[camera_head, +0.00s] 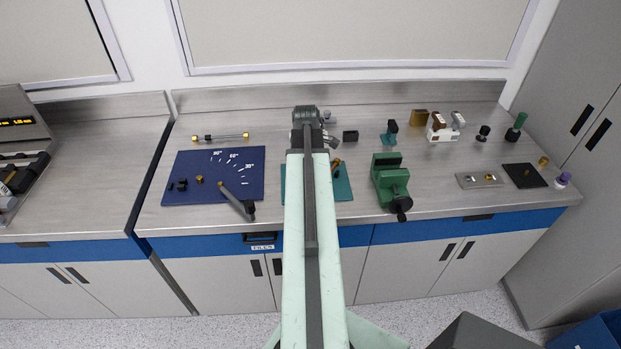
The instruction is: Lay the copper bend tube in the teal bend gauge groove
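A flat teal plate (343,185) lies on the bench, its middle hidden behind my arm. It may be the bend gauge; I see no groove in it. A small copper-coloured piece (337,162) shows at its upper right beside my arm; I cannot tell whether it is the bend tube. A small teal block with a dark top (389,136) stands further right. The dark end of my arm is above the bench behind the plate.
A dark blue board (215,170) with angle marks and small parts lies left. A grey tool (236,202) rests across its front edge. A green vise (390,180) stands right of the plate. Small fittings and a grey tray (480,180) occupy the right; bare bench lies between.

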